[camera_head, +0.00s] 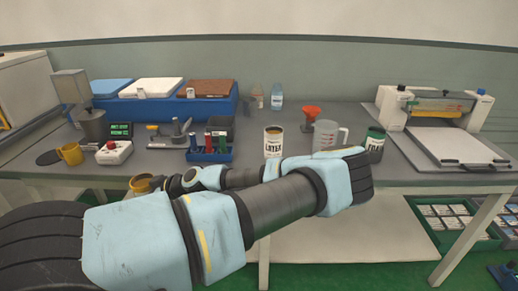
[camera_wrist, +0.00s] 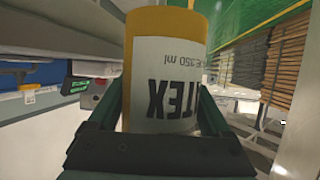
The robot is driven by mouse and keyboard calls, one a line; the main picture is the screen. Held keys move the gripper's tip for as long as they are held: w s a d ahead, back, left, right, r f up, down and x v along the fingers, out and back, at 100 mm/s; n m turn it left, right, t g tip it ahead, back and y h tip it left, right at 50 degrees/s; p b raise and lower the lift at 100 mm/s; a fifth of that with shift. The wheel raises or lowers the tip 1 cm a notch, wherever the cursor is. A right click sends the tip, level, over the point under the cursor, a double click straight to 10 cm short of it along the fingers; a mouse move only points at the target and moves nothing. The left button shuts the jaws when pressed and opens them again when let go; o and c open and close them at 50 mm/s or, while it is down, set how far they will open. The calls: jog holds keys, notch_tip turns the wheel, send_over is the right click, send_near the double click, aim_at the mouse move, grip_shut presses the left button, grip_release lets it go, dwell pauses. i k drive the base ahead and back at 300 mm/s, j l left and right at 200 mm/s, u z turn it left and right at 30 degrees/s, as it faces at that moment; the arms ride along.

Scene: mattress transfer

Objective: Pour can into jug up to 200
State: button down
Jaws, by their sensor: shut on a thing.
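My gripper (camera_head: 160,184) is shut on a can (camera_wrist: 165,60). The can has ochre bands and a white label reading LATEX, upside down in the wrist view, with 350 ml on it. Part of the held can (camera_head: 139,183) shows at the table's front edge in the head view, left of centre; the arm hides the rest, and its contents do not show. The clear jug (camera_head: 325,136) with red markings stands right of centre on the table, well to the right of my gripper. Another LATEX can (camera_head: 273,142) stands left of the jug. A dark green can (camera_head: 375,144) stands right of it.
A blue rack (camera_head: 209,153) with tubes, a red-button box (camera_head: 114,152) and a yellow mug (camera_head: 71,154) stand to the left. A white machine (camera_head: 450,143) fills the right end. My arm crosses the table's front.

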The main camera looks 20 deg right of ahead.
aim_at(325, 133)
jog(key=z, duration=1.95)
jog(key=i+j, duration=0.1)
jog(key=j, duration=0.25)
jog(key=i+j, duration=0.1)
jog(key=j, duration=0.25)
jog(key=z, duration=0.05)
